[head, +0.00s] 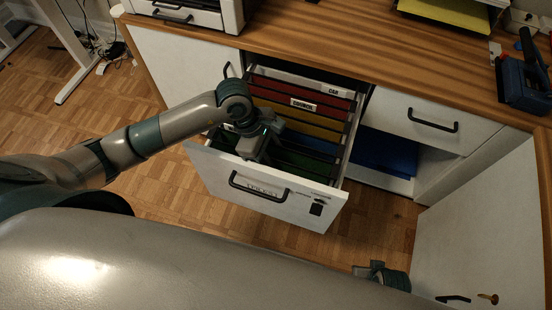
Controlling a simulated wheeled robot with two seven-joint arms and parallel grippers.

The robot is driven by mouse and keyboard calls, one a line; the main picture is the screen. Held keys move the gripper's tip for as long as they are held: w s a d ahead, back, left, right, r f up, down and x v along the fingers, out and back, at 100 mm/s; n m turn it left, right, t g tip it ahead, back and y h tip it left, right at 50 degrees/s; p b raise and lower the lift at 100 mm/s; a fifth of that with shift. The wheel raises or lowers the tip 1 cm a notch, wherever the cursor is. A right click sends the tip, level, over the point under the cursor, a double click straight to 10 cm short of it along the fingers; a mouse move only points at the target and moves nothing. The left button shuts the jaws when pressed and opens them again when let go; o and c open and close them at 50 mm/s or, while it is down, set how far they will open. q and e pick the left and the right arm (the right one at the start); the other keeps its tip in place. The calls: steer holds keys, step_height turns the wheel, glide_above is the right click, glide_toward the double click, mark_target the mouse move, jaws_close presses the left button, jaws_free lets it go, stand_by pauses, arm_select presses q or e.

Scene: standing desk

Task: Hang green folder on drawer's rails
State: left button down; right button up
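The open drawer (265,195) holds hanging folders across its rails: red ones (318,104) at the back, yellow ones (309,128) in the middle and dark green (300,160) near the front. My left gripper (258,156) points down into the front part of the drawer, over or among the green. Its fingertips are hidden or too dark to see, so I cannot tell whether it holds the green folder. Part of my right gripper (370,270) shows at the bottom, right of the drawer; its fingers are not clear.
A closed drawer (430,122) is at the right, above a shelf with a blue item (385,150). An open cabinet door (485,220) stands at the right. The wooden desktop (345,40) carries a yellow paper tray (450,12) and a blue tool (520,80).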

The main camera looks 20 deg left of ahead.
arm_select(q)
steer(key=shift+s+f, duration=0.25)
steer(key=shift+f, duration=0.25)
arm_select(e)
steer(key=shift+f, duration=0.15)
arm_select(q)
steer(key=c, duration=1.2)
jaws_free()
steer(key=shift+a+r, duration=0.15)
steer(key=shift+r, duration=0.1)
steer(key=shift+w+d+v, duration=0.15)
steer(key=shift+v, duration=4.3)
steer(key=shift+w+d+v, duration=0.1)
steer(key=shift+v, duration=4.35)
arm_select(e)
steer(key=shift+v, duration=0.75)
arm_select(q)
steer(key=shift+r, duration=0.1)
arm_select(e)
steer(key=shift+w, duration=0.2)
steer(key=shift+w, duration=0.4)
